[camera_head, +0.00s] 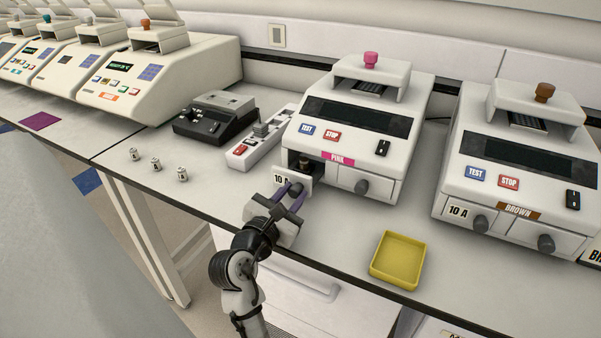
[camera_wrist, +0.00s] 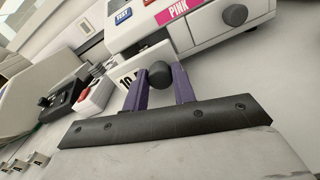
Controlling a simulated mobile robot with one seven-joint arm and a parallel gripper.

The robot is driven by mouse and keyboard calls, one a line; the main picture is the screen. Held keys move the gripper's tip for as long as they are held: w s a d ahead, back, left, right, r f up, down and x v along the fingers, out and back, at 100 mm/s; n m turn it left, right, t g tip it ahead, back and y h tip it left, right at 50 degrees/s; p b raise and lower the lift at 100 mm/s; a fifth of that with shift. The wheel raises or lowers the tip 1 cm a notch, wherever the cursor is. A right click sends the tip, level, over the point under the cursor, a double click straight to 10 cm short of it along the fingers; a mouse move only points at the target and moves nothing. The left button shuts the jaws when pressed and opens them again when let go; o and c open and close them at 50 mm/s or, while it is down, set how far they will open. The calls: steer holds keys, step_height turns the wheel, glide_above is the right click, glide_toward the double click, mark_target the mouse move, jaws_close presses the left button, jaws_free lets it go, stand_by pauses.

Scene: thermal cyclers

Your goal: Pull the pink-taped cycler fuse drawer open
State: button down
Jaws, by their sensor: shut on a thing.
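The pink-taped cycler (camera_head: 351,135) stands on the bench, with a pink knob on top and a pink label reading PINK (camera_head: 338,157) on its front. Its fuse drawer (camera_head: 281,179), marked 10 A, is pulled out from the left of the front; an opening with a small dark and brassy part shows behind the panel. My gripper (camera_head: 291,195) is at this drawer, its purple fingers shut on the drawer's dark round knob. In the wrist view the knob (camera_wrist: 160,75) sits between the fingertips. The right front panel with its own knob (camera_head: 361,186) is flush.
A yellow tray (camera_head: 398,261) lies at the bench's front edge. The brown-taped cycler (camera_head: 516,165) stands at the right. A power strip (camera_head: 256,146), a black device (camera_head: 214,118) and several small metal cylinders (camera_head: 156,163) are to the left.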

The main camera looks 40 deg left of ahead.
steer(key=p+v, duration=0.1)
steer(key=v, duration=0.2)
steer(key=shift+s+d, duration=0.1)
steer(key=shift+s, duration=0.3)
steer(key=c, duration=1.1)
jaws_free()
steer(key=shift+c, duration=0.2)
steer(key=b+v, duration=0.2)
steer(key=v, duration=1.1)
steer(key=shift+s+d, duration=0.2)
steer(key=shift+s, duration=0.1)
steer(key=shift+a+r, duration=0.1)
